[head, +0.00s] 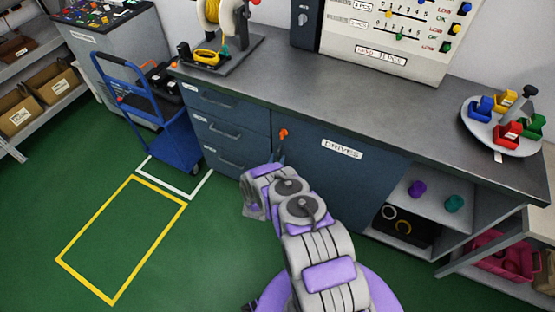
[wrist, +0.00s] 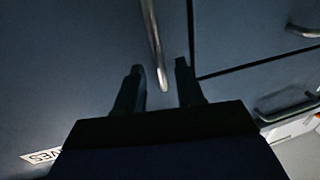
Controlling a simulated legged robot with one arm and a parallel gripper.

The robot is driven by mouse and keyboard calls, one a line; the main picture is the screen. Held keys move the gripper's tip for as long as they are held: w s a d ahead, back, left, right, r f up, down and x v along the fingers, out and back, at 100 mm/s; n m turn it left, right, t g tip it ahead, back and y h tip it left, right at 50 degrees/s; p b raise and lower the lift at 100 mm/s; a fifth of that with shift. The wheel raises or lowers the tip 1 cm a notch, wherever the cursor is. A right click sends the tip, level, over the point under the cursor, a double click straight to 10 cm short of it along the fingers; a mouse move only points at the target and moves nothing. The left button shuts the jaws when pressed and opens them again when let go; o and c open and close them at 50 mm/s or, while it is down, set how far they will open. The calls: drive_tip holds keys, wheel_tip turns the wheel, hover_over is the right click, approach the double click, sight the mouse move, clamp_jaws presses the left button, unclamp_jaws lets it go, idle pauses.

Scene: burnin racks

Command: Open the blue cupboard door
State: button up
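The blue cupboard door (head: 345,170) carries a white DRIVES label (head: 342,149) and looks shut, flush with the workbench front. In the wrist view the door (wrist: 70,65) fills the left side. Its metal bar handle (wrist: 153,45) comes down from the top, with its end between my fingers. My gripper (wrist: 159,70) is open, one finger on each side of the handle's end. I see a gap on both sides and cannot tell any contact. In the head view my arm hides most of the handle area. A small orange piece (head: 283,134) shows there.
Blue drawers (head: 222,130) with bar handles adjoin the door on the left. An open shelf (head: 420,205) with purple and green items is on the right. A blue trolley (head: 180,147) stands left. Green floor is clear around the yellow outline (head: 83,233).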

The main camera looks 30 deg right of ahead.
drive_tip(key=shift+w+d, duration=0.15)
drive_tip(key=shift+w, duration=0.35)
drive_tip(key=shift+d, duration=0.1)
clamp_jaws()
idle(0.3)
